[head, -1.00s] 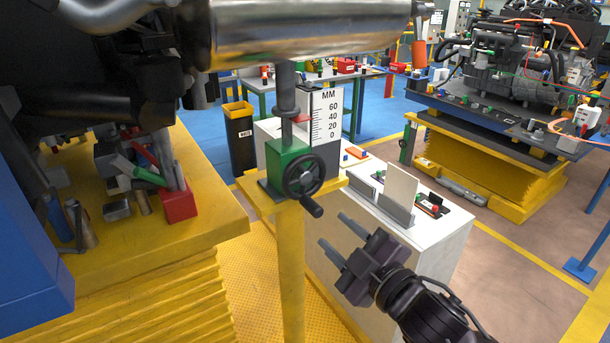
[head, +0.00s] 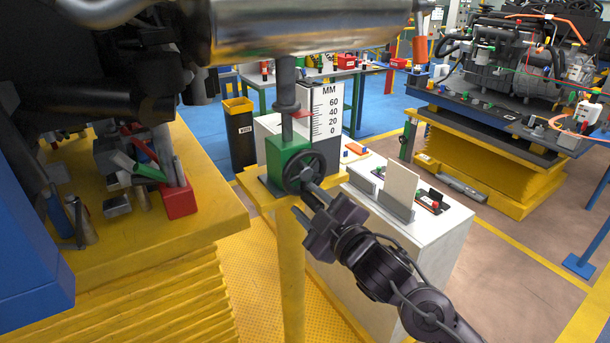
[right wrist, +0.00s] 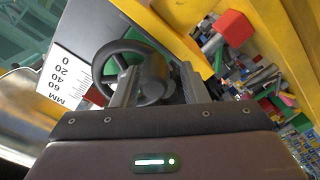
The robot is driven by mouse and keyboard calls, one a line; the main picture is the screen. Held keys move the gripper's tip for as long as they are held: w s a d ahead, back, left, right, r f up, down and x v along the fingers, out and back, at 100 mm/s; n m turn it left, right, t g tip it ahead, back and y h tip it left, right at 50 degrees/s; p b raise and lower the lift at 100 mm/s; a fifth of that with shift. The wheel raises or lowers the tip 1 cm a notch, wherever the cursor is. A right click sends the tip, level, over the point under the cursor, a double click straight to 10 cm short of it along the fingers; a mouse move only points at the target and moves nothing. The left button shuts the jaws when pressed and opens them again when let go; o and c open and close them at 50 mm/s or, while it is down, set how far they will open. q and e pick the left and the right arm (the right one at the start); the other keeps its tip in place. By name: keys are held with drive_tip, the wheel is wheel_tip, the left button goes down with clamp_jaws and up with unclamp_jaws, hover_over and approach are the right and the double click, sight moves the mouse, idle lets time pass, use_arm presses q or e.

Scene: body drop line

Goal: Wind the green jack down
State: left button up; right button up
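The green jack (head: 277,160) stands on a yellow post bracket, with a dark handwheel (head: 292,164) on its front. Its dark screw (head: 287,88) rises to just beneath a shiny metal cylinder (head: 310,32). My right gripper (head: 304,203) is at the wheel's lower right, fingers pointing at it. In the right wrist view the wheel (right wrist: 101,62) lies ahead, and its crank handle (right wrist: 157,78) sits between the two spread fingers, apparently not clamped. In the head view the fingers hide most of the handle. My left gripper is not in view.
A white MM scale board (head: 326,112) stands right behind the jack. A white cabinet (head: 440,225) with an upright panel (head: 400,190) is close to the right arm. A yellow platform (head: 195,225) with a red block (head: 179,202) is at the left.

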sight(320, 181)
drive_tip(key=shift+f, duration=0.15)
clamp_jaws()
drive_tip(key=shift+w+d+p, duration=0.4)
drive_tip(key=shift+d+p, duration=0.05)
drive_tip(key=shift+d, duration=0.2)
drive_tip(key=shift+w+d, duration=0.25)
drive_tip(key=shift+d, duration=0.1)
drive_tip(key=shift+r, duration=0.2)
drive_tip(key=shift+w+d+r+p, duration=0.55)
drive_tip(key=shift+d+r+p, duration=0.2)
drive_tip(key=shift+p, duration=0.1)
drive_tip(key=shift+w+d, duration=0.1)
